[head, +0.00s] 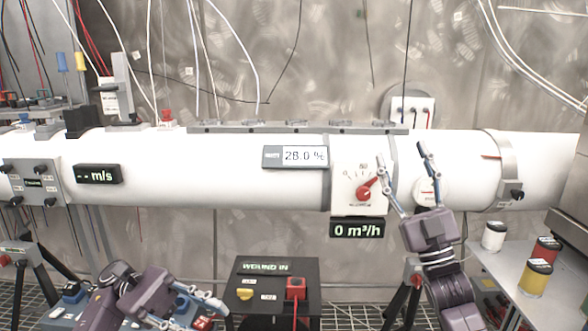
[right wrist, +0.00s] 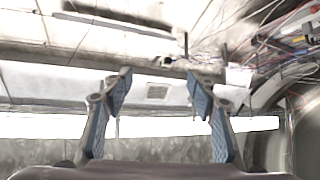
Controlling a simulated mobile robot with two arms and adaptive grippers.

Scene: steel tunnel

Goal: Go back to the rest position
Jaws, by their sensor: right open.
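My right gripper (head: 403,165) is open and empty, raised in front of the white pipe (head: 240,180), just right of the red knob (head: 363,193). Its fingers partly cover the round white gauge (head: 428,191). In the right wrist view my right gripper (right wrist: 158,76) also shows with its two fingers wide apart and nothing between them. My left gripper (head: 208,310) is low at the left front, left of the black "WOUND IN" box (head: 277,268). Its fingers look apart, with no object seen held; its lower part is cut by the frame edge.
Black tripod legs stand at both sides.

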